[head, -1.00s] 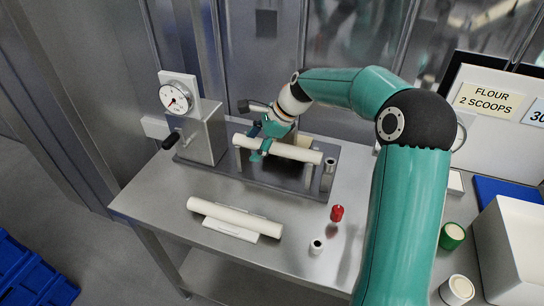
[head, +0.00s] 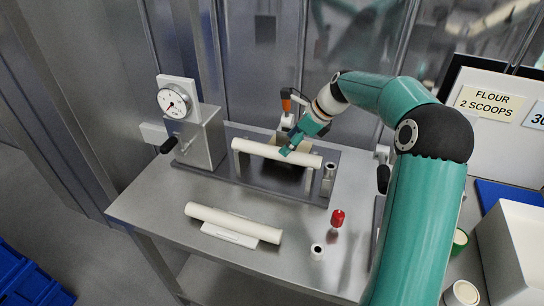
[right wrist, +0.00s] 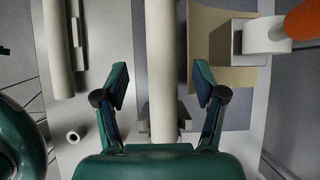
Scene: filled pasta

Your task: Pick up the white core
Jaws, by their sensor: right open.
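Two long white tubes show, and I cannot tell which is the white core. One tube (head: 262,149) lies across raised supports on the dark base plate; it also runs up the middle of the right wrist view (right wrist: 160,60). The other tube (head: 232,221) lies on a low white rest at the table's front; it shows at the left of the right wrist view (right wrist: 57,45). My right gripper (head: 289,150) is at the right half of the raised tube. Its open fingers (right wrist: 160,85) stand on either side of that tube, with gaps. My left gripper is not in view.
A metal block with a dial gauge (head: 174,102) stands left of the raised tube. An orange-topped device (head: 287,105) stands behind it. A red piece (head: 337,216) and a short white cylinder (head: 317,251) stand at the front right. A white bin (head: 515,240) is at far right.

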